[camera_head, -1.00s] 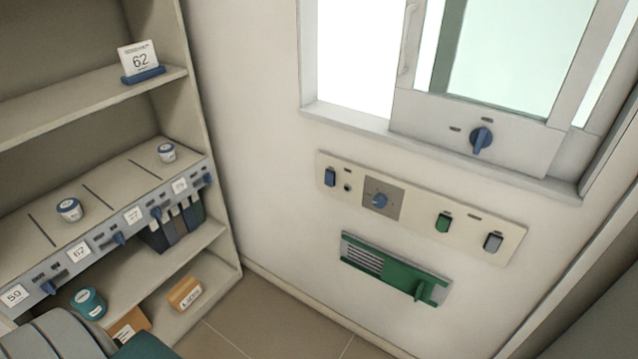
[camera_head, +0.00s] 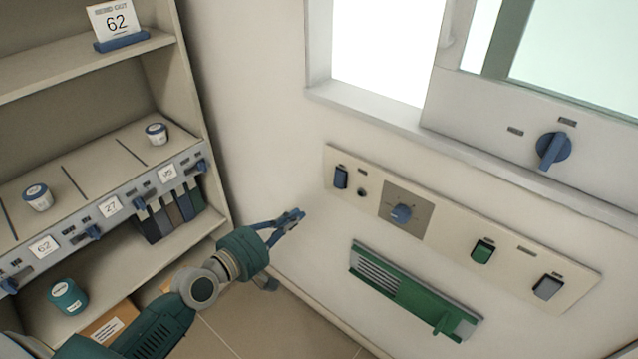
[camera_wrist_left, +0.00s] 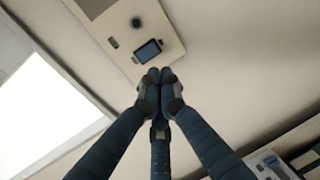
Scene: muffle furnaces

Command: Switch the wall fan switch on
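A cream switch panel (camera_head: 455,233) is fixed to the wall under the window. I cannot read which one is labelled for the fan. My left gripper (camera_head: 296,215) is left of and below the blue rocker, apart from the panel, with its fingertips together and nothing between them. In the left wrist view the closed fingertips (camera_wrist_left: 158,74) point toward the blue rocker (camera_wrist_left: 149,51). My right gripper is out of view.
A green vent unit (camera_head: 412,294) with a lever is below the panel. A window sill (camera_head: 380,124) and a blue dial (camera_head: 553,149) are above. A shelf unit (camera_head: 190,100) with jars and binders stands left. The wall around the panel is clear.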

